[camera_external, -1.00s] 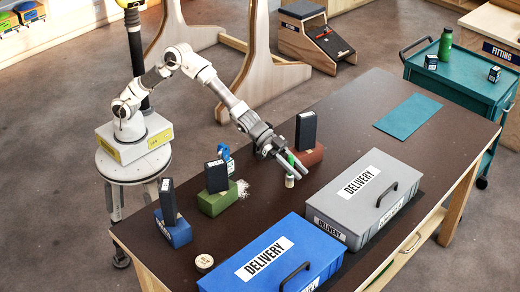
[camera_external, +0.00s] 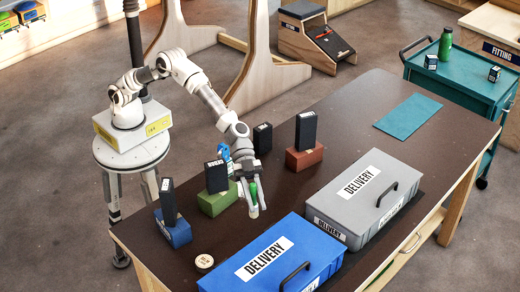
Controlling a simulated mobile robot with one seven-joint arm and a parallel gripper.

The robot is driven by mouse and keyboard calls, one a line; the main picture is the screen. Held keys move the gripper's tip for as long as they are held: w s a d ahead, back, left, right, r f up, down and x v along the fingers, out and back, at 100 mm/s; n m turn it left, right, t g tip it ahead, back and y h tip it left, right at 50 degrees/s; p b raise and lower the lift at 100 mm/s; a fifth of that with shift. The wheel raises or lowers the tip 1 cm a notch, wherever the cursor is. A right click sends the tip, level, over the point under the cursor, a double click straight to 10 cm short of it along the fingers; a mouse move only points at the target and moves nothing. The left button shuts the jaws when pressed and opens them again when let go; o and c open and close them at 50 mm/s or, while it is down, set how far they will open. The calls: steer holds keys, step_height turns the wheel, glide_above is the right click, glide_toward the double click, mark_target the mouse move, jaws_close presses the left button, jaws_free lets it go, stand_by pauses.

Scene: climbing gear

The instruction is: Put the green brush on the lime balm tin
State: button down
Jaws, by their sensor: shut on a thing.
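My gripper (camera_external: 249,189) is shut on the green brush (camera_external: 253,193), which it holds roughly upright, with a pale lower end, over the table between the green block and the blue delivery box. I cannot tell whether the lower end touches the table. A small round cream tin with dark print on its lid (camera_external: 204,262) lies on the table near the front left edge, to the left of the blue box and apart from the gripper. It looks like the balm tin, but its lime label is too small to read.
The blue delivery box (camera_external: 318,256) and grey delivery box (camera_external: 345,200) stand to the right. Black boxes stand on the green block (camera_external: 212,205), blue block (camera_external: 179,234) and red block (camera_external: 300,160).

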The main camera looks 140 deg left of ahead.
steer(key=s+d+m+g+h+p, duration=0.2)
steer(key=d+m, duration=0.1)
steer(key=d, duration=0.5)
steer(key=s+d+m+g+h+p, duration=0.2)
steer(key=s+d+h, duration=0.1)
steer(key=d, duration=0.5)
steer(key=shift+m, duration=0.3)
steer(key=shift+s+d+f+b, duration=0.1)
steer(key=shift+d+f+b, duration=0.2)
steer(key=shift+f, duration=1.55)
steer(key=shift+s+d+f+b, duration=0.1)
steer(key=shift+d+f+b, duration=0.15)
steer(key=shift+f, duration=1.65)
steer(key=shift+s+d+f+b, duration=0.1)
steer(key=shift+d+f+b, duration=0.15)
steer(key=shift+f, duration=1.6)
steer(key=shift+f, duration=0.15)
steer(key=c, duration=0.7)
jaws_free()
